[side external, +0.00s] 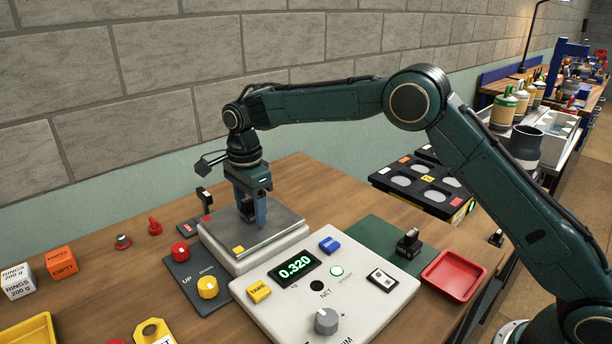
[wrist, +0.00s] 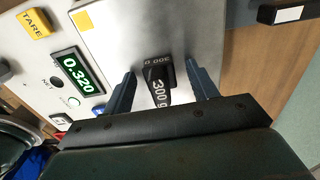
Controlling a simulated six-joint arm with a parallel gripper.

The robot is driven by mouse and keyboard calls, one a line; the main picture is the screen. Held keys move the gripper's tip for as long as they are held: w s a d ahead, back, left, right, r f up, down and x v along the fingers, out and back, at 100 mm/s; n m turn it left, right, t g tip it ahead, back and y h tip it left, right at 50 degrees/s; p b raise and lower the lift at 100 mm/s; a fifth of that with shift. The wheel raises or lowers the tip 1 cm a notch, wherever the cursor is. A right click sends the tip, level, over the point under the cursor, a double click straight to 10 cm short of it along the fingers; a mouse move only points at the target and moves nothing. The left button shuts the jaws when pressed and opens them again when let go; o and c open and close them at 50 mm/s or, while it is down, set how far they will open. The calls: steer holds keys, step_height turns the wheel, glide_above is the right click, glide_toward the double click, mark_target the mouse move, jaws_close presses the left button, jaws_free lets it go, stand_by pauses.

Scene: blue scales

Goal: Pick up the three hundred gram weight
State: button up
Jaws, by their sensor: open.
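The three hundred gram weight (wrist: 157,84) is black with a white "300 g" label and sits on the metal pan (wrist: 120,38) of the scale. In the wrist view it lies between my two blue fingers, with a gap on each side. My gripper (wrist: 162,72) is open around it. In the side view my gripper (side external: 250,217) points down over the scale pan (side external: 284,229), and its fingers mostly hide the weight. The scale display (side external: 296,266) reads 0.320.
A black weight (side external: 408,243) stands on a green mat right of the scale. Another black object (side external: 204,200) stands behind the pan's left side. The console with a yellow TARE button (side external: 259,291) is in front. A red tray (side external: 453,275) lies to the right.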

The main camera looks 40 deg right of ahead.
mark_target(249, 198)
steer(key=shift+r, duration=0.1)
steer(key=c, duration=1.3)
steer(key=shift+o, duration=0.2)
steer(key=shift+r, duration=5)
